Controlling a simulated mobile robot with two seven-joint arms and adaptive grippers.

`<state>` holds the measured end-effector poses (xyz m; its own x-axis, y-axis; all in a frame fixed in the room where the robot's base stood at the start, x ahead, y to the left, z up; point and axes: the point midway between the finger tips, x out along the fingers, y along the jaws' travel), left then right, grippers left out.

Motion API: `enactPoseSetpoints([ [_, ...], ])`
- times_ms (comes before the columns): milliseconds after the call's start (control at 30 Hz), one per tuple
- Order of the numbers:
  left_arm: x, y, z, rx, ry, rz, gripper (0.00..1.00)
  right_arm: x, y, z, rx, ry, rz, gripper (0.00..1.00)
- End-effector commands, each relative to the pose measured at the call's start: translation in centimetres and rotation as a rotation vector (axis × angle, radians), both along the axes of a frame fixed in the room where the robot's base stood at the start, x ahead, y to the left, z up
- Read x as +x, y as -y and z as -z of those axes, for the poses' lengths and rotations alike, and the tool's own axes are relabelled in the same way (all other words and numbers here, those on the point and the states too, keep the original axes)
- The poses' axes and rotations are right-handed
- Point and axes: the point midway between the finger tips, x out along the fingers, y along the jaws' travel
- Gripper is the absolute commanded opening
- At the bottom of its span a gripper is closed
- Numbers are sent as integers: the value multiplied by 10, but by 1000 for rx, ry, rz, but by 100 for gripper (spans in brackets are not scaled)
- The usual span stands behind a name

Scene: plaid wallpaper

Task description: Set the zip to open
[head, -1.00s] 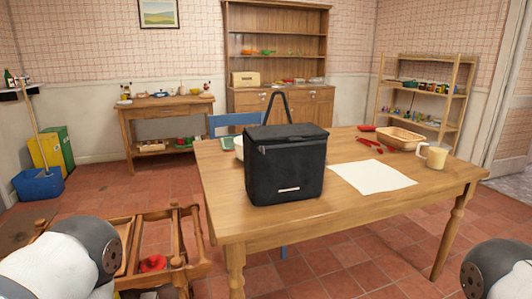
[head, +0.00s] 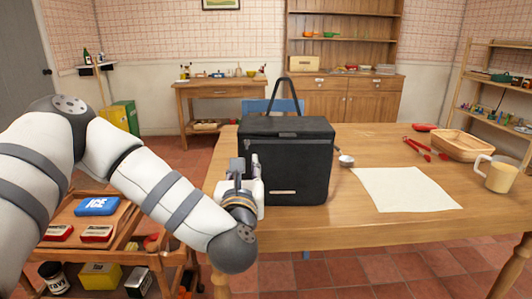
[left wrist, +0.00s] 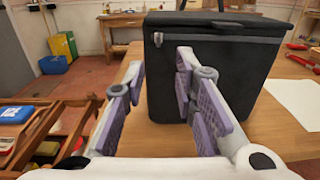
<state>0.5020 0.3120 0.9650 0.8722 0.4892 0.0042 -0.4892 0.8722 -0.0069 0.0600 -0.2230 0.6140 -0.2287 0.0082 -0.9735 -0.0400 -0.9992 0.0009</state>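A black cooler bag (head: 303,160) with a carry handle stands upright on the wooden table (head: 400,228), its lid down. In the left wrist view, a zip line (left wrist: 225,40) runs along the bag's upper front, with a small light pull tab (left wrist: 158,39) near its left corner. My left gripper (head: 246,165) is at the bag's left front side. In the left wrist view its purple-padded fingers (left wrist: 160,72) are spread apart with nothing between them. The pull tab shows beyond the fingertips. I cannot tell whether they touch the bag. My right gripper is not in view.
A white sheet (head: 407,189), red tongs (head: 425,148), a basket (head: 463,146) and a mug (head: 498,174) lie to the bag's right. A wooden trolley with a blue ice pack (head: 97,206) stands at lower left, below my left arm.

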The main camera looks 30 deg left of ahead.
Motion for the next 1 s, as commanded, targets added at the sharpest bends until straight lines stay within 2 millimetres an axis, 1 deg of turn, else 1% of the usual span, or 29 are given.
enactPoseSetpoints([
  [300, 68, -37, 3, 5, -5, 0, 26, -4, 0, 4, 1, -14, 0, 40],
  [433, 87, -48, 3, 5, -9, 3, 26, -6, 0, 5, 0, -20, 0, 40],
  [500, 93, -51, 3, 5, -9, 4, 26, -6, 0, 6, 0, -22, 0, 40],
  [600, 97, -53, 2, 5, -7, 4, 26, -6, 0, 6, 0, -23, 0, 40],
  [800, 98, -53, 2, 5, -7, 6, 26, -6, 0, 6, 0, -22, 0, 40],
  [833, 98, -53, 2, 5, -7, 5, 21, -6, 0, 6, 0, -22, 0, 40],
  [867, 97, -53, 2, 5, -7, 5, 14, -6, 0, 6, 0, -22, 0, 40],
  [900, 97, -53, 2, 5, -7, 5, 5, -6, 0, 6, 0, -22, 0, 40],
  [933, 97, -53, 2, 5, -7, 5, 0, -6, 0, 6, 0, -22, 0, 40],
  [1000, 97, -53, 2, 5, -7, 5, 0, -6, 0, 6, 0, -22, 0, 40],
])
